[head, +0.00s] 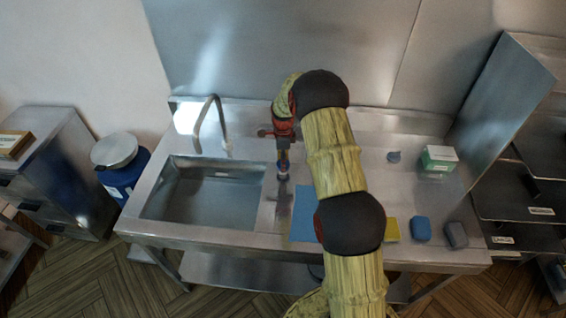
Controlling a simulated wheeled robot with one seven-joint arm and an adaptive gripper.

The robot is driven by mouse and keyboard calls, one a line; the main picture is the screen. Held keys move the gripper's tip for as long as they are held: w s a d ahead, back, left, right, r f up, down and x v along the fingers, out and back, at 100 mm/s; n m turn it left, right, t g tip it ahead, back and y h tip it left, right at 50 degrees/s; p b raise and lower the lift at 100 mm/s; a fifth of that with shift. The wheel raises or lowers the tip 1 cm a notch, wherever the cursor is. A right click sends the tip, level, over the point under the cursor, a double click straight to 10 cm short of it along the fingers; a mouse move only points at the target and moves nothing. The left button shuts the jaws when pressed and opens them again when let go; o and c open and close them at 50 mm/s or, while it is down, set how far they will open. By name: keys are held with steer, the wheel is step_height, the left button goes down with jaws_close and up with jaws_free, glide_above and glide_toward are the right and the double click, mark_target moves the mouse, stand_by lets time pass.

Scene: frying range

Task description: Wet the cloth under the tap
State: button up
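A curved metal tap (212,118) stands behind the left part of the steel sink basin (212,198). No running water can be made out. A flat blue piece (303,212), which looks like the cloth, lies on the counter right of the basin, partly hidden by my arm. My gripper (283,175) points down over the counter between the basin and the blue piece, behind that piece's far edge. Its fingers are small and dark, so I cannot tell whether they are open or hold anything.
A green-and-white box (438,158) and a small grey item (394,156) sit farther back. A steel panel (505,105) bounds the right side.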

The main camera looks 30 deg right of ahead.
steer(key=n, duration=0.3)
steer(key=shift+b, duration=0.35)
steer(key=shift+n, duration=1.9)
steer(key=o, duration=1.2)
steer(key=shift+c, duration=0.2)
step_height(320, 180, up, 12)
steer(key=shift+n, duration=0.4)
